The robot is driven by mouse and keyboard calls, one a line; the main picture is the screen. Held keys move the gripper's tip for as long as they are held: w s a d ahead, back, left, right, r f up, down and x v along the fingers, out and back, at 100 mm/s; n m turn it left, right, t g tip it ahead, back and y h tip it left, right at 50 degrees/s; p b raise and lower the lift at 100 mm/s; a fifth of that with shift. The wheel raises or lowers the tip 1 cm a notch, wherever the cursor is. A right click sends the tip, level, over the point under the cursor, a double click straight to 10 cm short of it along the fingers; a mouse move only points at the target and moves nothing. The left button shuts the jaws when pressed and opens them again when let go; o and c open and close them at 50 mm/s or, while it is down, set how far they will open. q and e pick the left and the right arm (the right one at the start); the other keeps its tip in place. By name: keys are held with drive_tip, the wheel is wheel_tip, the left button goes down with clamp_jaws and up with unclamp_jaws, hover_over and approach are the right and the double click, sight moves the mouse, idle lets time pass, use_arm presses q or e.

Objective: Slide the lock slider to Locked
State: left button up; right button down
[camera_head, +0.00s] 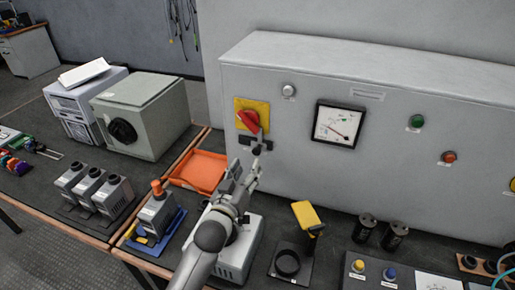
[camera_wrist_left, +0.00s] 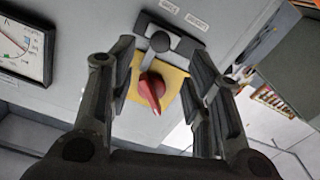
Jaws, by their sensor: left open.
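The lock slider is a dark bar with a round black knob (camera_head: 256,150), just below the red rotary handle (camera_head: 248,120) on its yellow plate (camera_head: 262,107). In the left wrist view, seen upside down, the slider knob (camera_wrist_left: 160,41) sits near the middle of its dark track, with two small blurred labels beside it. The red handle (camera_wrist_left: 152,90) shows below it there. My left gripper (camera_head: 247,174) is open and empty, in front of and slightly below the slider. In the wrist view its fingers (camera_wrist_left: 160,50) frame the knob, without visible contact. My right gripper is not in view.
The grey cabinet front (camera_head: 290,150) carries a meter (camera_head: 338,124) right of the handle. On the bench are an orange tray (camera_head: 200,172), a blue tray (camera_head: 167,240), a yellow-topped device (camera_head: 305,216) and two black cylinders (camera_head: 395,236). Space directly before the slider looks clear.

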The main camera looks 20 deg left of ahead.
sight(256, 153)
use_arm(q)
drive_tip(key=w, duration=0.5)
drive_tip(key=shift+d, duration=0.1)
drive_tip(key=w, duration=0.3)
drive_tip(key=shift+p, duration=0.4)
drive_tip(key=shift+w, duration=0.4)
drive_tip(key=shift+c, duration=0.7)
drive_tip(key=shift+d, duration=0.1)
drive_tip(key=c, duration=0.5)
clamp_jaws()
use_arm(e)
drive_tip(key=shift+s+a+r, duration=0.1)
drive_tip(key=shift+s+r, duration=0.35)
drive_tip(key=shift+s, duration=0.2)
